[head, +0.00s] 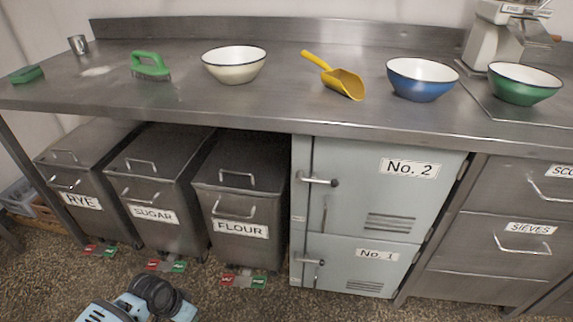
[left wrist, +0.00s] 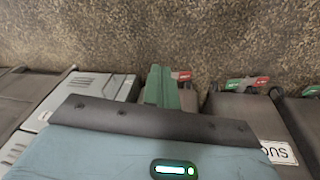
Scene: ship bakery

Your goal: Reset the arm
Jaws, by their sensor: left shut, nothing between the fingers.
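My left arm shows at the bottom left of the head view, in front of the bins, with only a blue and black part of it in the picture. My left gripper (left wrist: 160,72) shows in the left wrist view as green fingers pressed together past a dark bar and a blue body with a lit green indicator. It is shut and holds nothing. It is above the floor near the bins, and its body hides much of the view. My right arm and gripper are not in view.
A steel counter (head: 285,112) holds a cream bowl (head: 232,70), yellow scoop (head: 340,80), blue bowl (head: 420,82), green bowl (head: 522,88) and green-handled brush (head: 150,66). Below are the rye (head: 85,170), sugar (head: 155,175) and flour (head: 240,195) bins and grey lockers (head: 350,185).

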